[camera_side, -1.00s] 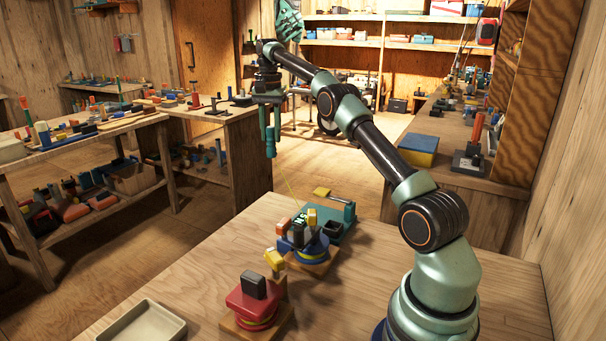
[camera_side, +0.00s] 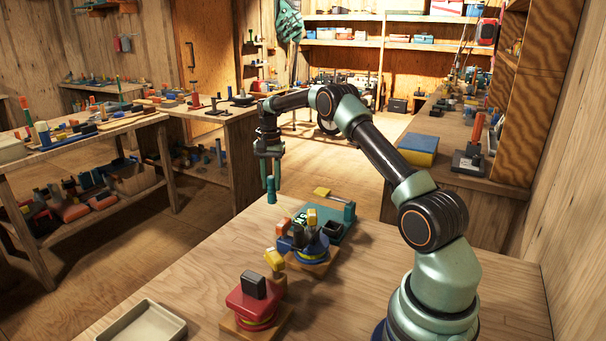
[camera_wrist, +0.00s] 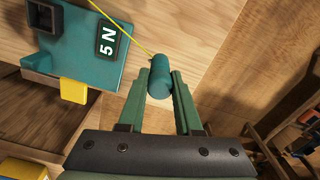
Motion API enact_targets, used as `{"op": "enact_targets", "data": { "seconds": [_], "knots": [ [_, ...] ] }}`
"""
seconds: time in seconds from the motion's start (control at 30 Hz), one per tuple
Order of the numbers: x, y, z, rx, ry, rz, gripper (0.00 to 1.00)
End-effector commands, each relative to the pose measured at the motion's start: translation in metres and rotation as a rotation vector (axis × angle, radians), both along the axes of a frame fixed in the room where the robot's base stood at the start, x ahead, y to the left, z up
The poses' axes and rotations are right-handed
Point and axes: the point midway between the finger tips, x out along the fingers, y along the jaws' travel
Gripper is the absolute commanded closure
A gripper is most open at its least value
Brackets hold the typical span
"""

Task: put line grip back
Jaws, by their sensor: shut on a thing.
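The line grip is a small teal cylinder (camera_wrist: 160,76) in the wrist view, between the two green fingers of my gripper (camera_wrist: 162,88). A thin yellow line runs from its end up to the left. In the side view the grip (camera_side: 271,190) hangs upright below my gripper (camera_side: 270,177), near the far left edge of the bench top. The teal unit (camera_wrist: 105,62) with a "5 N" label lies left of the grip in the wrist view. In the side view this teal unit (camera_side: 343,229) stands to the right, partly hidden by the blue unit.
On the bench (camera_side: 370,290) stand a blue round unit (camera_side: 308,250) on a wooden base, a red unit (camera_side: 247,303) and a pale tray (camera_side: 178,322). A yellow tab (camera_wrist: 73,91) sticks out from the teal unit. Bench wood is bare at the right.

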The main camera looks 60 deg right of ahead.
Motion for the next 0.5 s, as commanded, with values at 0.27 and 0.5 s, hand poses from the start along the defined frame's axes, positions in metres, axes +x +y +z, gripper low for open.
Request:
{"op": "enact_targets", "data": {
  "seconds": [0.27,0.5],
  "knots": [
    [0.0,0.0,-0.021,0.0,0.0,0.0,1.0],
    [0.0,0.0,-0.053,0.0,0.0,0.0,1.0]
  ]
}}
